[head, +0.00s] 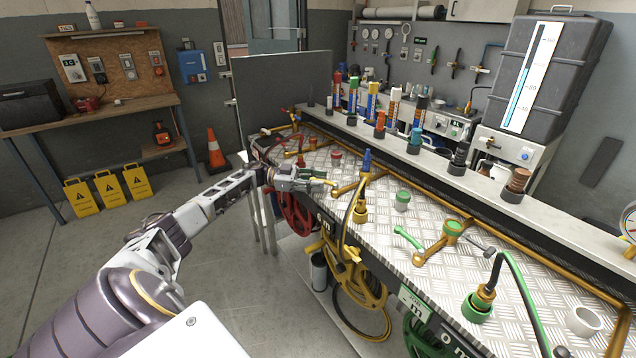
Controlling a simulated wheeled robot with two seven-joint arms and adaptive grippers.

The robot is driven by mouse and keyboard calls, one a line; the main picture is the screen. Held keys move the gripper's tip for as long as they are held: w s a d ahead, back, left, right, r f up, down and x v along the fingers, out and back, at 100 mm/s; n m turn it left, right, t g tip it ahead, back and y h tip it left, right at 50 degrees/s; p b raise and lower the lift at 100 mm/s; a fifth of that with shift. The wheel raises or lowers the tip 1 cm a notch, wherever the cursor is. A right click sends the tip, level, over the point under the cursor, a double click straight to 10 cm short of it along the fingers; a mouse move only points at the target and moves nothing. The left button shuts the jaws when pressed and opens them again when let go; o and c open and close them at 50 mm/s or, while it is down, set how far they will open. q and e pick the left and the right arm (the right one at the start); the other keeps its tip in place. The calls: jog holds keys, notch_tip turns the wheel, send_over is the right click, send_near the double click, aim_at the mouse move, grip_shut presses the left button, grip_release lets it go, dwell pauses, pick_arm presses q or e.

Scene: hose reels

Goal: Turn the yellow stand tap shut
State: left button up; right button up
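My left arm reaches in from the lower left, and my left gripper (318,182) is over the near edge of the metal bench, at the yellow stand tap. A small yellow lever (331,183) shows right at the fingertips. I cannot tell whether the fingers touch it or are closed around it. The brass pipe (347,188) of this stand runs just to the right of the gripper. The gripper hides part of the tap. My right gripper is not in view.
A yellow hose coupling (360,214) stands close to the right of the gripper. A yellow hose reel (363,283) and a red reel (297,214) hang below the bench edge. A green tap lever (408,238) lies farther right. Several bottles and nozzles line the back ledge.

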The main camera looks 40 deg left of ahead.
pick_arm(q)
jog(key=v, duration=1.2)
jog(key=shift+w+f, duration=0.1)
